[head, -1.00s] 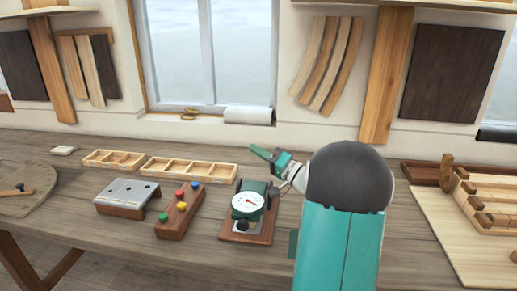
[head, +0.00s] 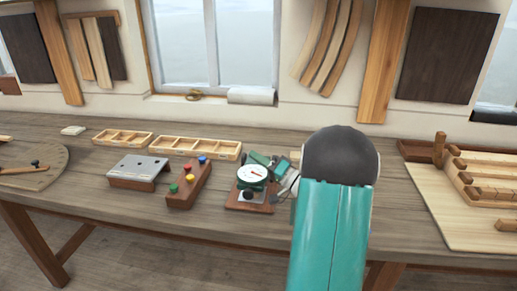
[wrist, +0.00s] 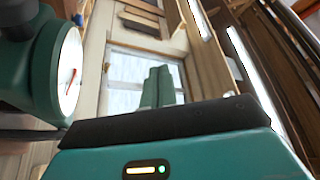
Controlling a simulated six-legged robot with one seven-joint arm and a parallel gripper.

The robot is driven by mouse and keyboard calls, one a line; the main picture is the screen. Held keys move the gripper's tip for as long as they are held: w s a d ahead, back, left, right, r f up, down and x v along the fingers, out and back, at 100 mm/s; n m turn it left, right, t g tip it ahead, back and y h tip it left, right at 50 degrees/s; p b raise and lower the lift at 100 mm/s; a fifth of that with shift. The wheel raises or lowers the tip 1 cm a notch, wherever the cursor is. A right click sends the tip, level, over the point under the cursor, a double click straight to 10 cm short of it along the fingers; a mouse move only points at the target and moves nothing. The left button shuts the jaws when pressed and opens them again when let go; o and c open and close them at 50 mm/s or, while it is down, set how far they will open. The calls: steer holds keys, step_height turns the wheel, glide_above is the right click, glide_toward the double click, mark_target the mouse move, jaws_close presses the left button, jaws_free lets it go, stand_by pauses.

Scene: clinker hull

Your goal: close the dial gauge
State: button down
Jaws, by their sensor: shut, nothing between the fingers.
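The dial gauge (head: 252,175) has a round white face with a red needle and a dark green body. It stands on a brown wooden base (head: 238,204) on the workbench. In the wrist view the gauge (wrist: 70,72) is large at the upper left, its face turned to the right. My gripper (head: 262,159) is behind and right of the gauge in the head view, partly hidden by it. In the wrist view its green fingers (wrist: 158,86) are together and empty, apart from the gauge face in the picture. I cannot tell whether the gripper touches the gauge.
Left of the gauge are a wooden block with coloured knobs (head: 187,190) and a metal-topped stand (head: 138,170). Divided wooden trays (head: 195,147) lie behind. A pale board with wooden blocks (head: 450,200) is at the right.

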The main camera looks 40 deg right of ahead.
mark_target(254, 173)
step_height(254, 173, down, 8)
steer(key=s+a, duration=0.2)
steer(key=shift+a, duration=0.3)
steer(key=shift+r, duration=0.1)
steer(key=shift+r, duration=0.15)
